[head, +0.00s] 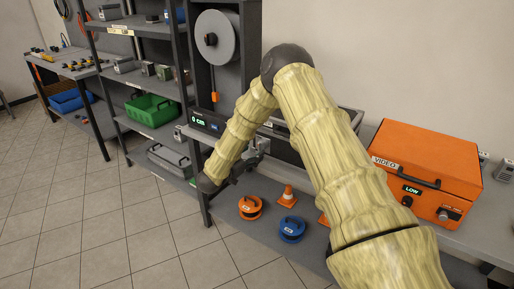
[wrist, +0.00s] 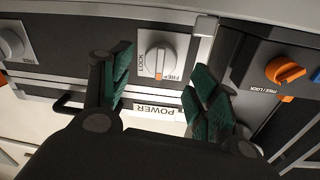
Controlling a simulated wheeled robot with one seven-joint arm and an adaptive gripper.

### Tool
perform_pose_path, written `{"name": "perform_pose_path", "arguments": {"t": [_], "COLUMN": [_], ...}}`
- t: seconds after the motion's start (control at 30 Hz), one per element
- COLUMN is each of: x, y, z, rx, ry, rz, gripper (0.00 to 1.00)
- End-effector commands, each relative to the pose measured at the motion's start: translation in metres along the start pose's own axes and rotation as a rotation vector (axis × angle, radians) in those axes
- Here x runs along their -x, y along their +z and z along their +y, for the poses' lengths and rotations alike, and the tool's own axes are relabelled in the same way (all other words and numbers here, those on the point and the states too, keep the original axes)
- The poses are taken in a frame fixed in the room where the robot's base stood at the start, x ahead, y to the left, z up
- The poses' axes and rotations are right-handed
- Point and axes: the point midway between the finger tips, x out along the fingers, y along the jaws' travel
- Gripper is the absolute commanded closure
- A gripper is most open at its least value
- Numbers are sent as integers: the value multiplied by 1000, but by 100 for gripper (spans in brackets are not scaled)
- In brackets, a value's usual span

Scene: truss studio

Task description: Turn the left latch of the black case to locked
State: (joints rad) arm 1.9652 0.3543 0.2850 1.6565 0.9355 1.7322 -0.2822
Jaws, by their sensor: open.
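In the wrist view the black case (wrist: 70,72) shows its dark front with a silver strip, and its "POWER" label (wrist: 158,110) reads upside down. A latch with a pale round knob (wrist: 160,58) sits on a white plate marked LOCK and FREE. Its grip lies nearly upright in the picture, with an orange mark at the lower end by FREE. My gripper (wrist: 160,66) is open, its green-padded fingers on either side of this latch, with gaps to the knob. A second pale latch (wrist: 12,42) is at the far left. In the head view my arm partly hides the case (head: 283,147).
An orange knob (wrist: 285,70) on a dark unit is close to the right finger. In the head view, the cable-reel unit (head: 214,40) stands left of the case and the orange VIDEO case (head: 425,160) right. Coiled reels and a cone (head: 287,196) occupy the lower shelf.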

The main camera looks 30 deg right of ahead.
Motion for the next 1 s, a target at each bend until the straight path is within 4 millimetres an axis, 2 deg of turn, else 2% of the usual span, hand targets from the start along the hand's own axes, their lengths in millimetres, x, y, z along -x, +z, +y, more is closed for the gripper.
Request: {"name": "perform_pose_path", "arguments": {"t": [0.1, 0.3, 0.67, 0.9, 1.0], "x": [-16, -31, -34, -34, -34], "y": [-1, 0, 0, 0, 0], "z": [0, 0, 0, 0, 0], "rx": [0, 0, 0, 0, 0], "ry": [1, 0, -1, -1, -1], "rz": [0, -1, -1, -1, -1], "gripper": [40, 40, 40, 83, 85]}}
